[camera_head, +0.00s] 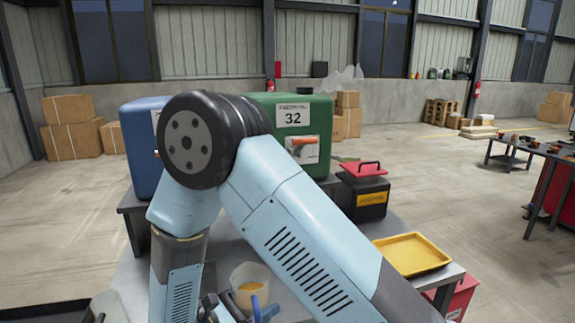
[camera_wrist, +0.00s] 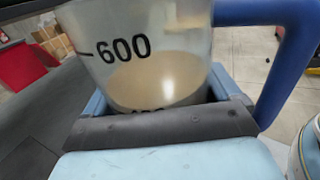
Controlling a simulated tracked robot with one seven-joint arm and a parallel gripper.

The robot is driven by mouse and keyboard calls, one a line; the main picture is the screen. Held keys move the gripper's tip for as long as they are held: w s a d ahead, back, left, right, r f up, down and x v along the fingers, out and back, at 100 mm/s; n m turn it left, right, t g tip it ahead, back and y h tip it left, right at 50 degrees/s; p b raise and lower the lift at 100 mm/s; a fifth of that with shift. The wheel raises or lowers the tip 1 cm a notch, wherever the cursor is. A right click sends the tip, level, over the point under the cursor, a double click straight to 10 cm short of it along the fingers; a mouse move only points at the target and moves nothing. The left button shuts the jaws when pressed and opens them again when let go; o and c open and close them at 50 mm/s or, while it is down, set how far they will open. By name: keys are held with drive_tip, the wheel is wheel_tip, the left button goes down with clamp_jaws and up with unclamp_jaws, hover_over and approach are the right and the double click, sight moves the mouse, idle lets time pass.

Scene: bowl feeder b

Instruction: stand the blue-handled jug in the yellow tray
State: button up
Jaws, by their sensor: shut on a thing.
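The blue-handled jug (camera_wrist: 165,75) fills the upper middle of the wrist view. It is translucent, has a "600" mark and holds tan contents. Its blue handle (camera_wrist: 285,70) is on the right. My gripper (camera_wrist: 162,100) is shut on the jug's body, with a light-blue finger on each side. The jug's base is hidden behind the gripper. In the head view, blue handle-like parts (camera_head: 260,312) show at the bottom edge, largely cut off. The yellow tray (camera_head: 412,254) lies empty on the right end of the grey table, to the right of my arm.
A black box with a red lid (camera_head: 364,190) stands behind the tray. Green (camera_head: 305,115) and blue (camera_head: 142,150) machines stand at the back. My arm hides much of the tabletop.

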drive_tip(key=w+d+r+n+t+y, duration=0.1)
drive_tip(key=w+d+n+t+y, duration=0.2)
drive_tip(key=w+d, duration=1.2)
drive_tip(key=w+d+r+n+t+y, duration=0.2)
drive_tip(key=w+d+y, duration=0.3)
drive_tip(key=w+d, duration=1.1)
drive_tip(key=shift+w+r+n+t+y, duration=0.2)
drive_tip(key=shift+w+n+t+y, duration=0.2)
drive_tip(key=shift+w+n, duration=0.5)
drive_tip(key=shift+s+a+r, duration=0.1)
drive_tip(key=shift+a, duration=0.05)
